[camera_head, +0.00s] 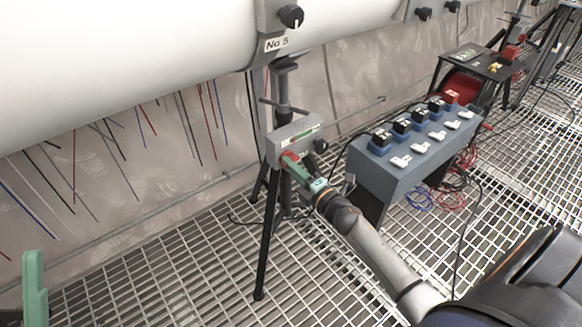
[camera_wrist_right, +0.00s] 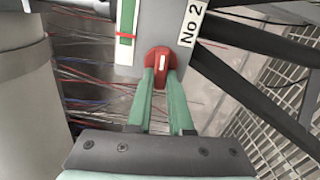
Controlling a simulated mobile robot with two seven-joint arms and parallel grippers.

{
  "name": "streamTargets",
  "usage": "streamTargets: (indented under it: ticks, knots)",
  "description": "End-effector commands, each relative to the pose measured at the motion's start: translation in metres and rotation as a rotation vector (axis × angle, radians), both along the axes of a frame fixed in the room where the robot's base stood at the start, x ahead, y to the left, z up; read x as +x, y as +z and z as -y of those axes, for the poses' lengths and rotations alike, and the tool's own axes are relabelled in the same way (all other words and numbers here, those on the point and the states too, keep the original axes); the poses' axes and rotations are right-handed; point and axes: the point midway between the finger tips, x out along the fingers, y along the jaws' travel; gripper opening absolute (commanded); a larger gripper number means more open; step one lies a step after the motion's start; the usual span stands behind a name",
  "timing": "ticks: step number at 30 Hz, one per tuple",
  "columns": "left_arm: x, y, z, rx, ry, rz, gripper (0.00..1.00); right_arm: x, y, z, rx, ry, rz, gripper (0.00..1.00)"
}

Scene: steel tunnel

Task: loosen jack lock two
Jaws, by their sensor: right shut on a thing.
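Jack lock two is a small red knob with a white mark (camera_wrist_right: 160,62) on a grey box (camera_wrist_right: 127,65) labelled No 2. In the head view the red lock (camera_head: 288,155) is on the box (camera_head: 292,138) of a black tripod jack under the white pipe. My right gripper (camera_wrist_right: 160,82) has its green fingers shut on the red lock, and the white mark points along the fingers. It also shows in the head view (camera_head: 292,160), reaching the lock from the lower right. A green finger of my left gripper (camera_head: 35,285) shows at the lower left; its opening cannot be told.
A blue-grey box with black and white switches (camera_head: 410,140) stands right of the jack. Thin wires stick out of the wall.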

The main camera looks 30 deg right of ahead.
Motion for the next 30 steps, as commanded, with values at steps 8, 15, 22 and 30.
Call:
streamTargets:
  ticks: [8,15,22,30]
  knots:
    - [0.0,0.0,0.0,0.0,0.0,0.001,0.5,0.0,0.0,0.0,0.002,0.001,0.0,0.29]
    - [0.0,0.0,0.0,0.001,-0.001,0.002,0.5,0.0,0.0,0.0,0.002,0.001,0.0,0.49]
    - [0.0,0.001,0.0,0.001,-0.001,0.003,0.5,-0.002,0.0,0.0,0.003,0.0,-0.001,0.49]
    - [-0.001,0.011,0.0,0.009,0.005,0.011,0.5,-0.037,0.0,0.003,0.004,0.0,-0.004,0.49]
